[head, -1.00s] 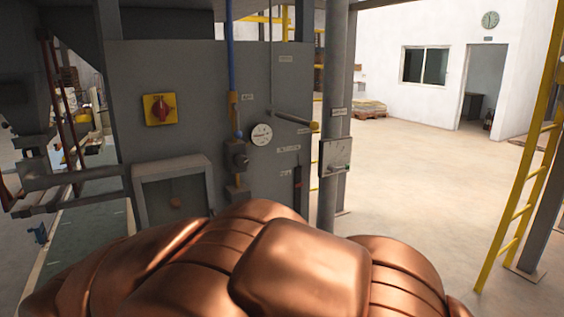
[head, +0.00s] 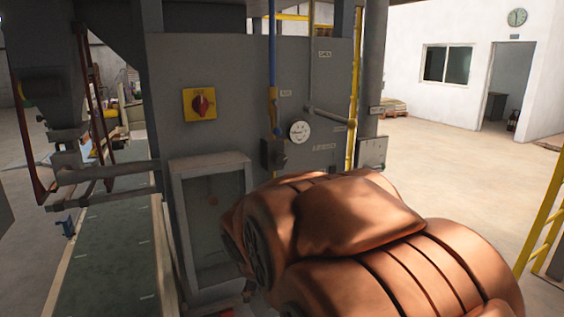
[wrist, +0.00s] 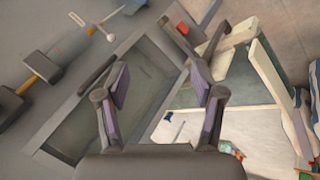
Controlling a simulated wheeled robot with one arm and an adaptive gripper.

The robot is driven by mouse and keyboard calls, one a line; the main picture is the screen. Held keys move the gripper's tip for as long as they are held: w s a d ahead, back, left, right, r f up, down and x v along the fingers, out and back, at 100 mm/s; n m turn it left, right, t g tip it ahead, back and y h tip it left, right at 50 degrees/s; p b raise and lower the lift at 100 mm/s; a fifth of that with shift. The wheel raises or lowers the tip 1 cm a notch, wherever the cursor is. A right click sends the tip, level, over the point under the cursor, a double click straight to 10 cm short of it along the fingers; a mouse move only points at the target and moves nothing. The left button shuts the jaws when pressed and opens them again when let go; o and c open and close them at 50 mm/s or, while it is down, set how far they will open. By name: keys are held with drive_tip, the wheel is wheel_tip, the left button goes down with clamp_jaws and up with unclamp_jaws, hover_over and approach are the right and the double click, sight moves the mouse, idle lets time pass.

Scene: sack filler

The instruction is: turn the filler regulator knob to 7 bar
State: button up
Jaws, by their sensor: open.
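In the head view the dark regulator knob (head: 272,153) is on the grey filler cabinet's front, below a blue pipe with a yellow fitting. A round white gauge (head: 300,132) sits just right of it; its reading is too small to tell. My gripper (wrist: 159,84) is open and empty in the wrist view, fingers apart in front of the framed cabinet window. It is apart from the knob and hidden behind my copper arm in the head view. A dark block with a yellow part (wrist: 40,68) is at the wrist view's left; I cannot tell whether it is the regulator.
A red rotary switch on a yellow plate (head: 200,104) is up left of the gauge. The framed window (head: 210,215) is below it. A grey pipe (head: 325,114) juts out right of the gauge. A green conveyor (head: 110,255) runs at left. Open floor lies right.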

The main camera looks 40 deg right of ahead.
drive_tip(key=w+d+r+n+t+h, duration=0.2)
drive_tip(key=w+d+r+n, duration=0.15)
drive_tip(key=d, duration=0.35)
drive_tip(key=w+d+r+n+t+h, duration=0.1)
drive_tip(key=w+d+r+n+t, duration=0.2)
drive_tip(key=w+d+r, duration=0.3)
drive_tip(key=n+t+y+b, duration=0.1)
drive_tip(key=n+t+y, duration=0.1)
drive_tip(key=n+t, duration=0.8)
approach(282, 160)
wheel_tip(282, 160, up, 2)
drive_tip(key=w+n+g, duration=0.3)
drive_tip(key=shift+d+p+x, duration=0.1)
drive_tip(key=shift+p+x, duration=0.45)
drive_tip(key=shift+x, duration=1.3)
drive_tip(key=shift+d+p+x, duration=0.15)
drive_tip(key=shift+p+x, duration=0.35)
drive_tip(key=shift+x, duration=1.35)
drive_tip(key=shift+r, duration=0.15)
drive_tip(key=c, duration=1.1)
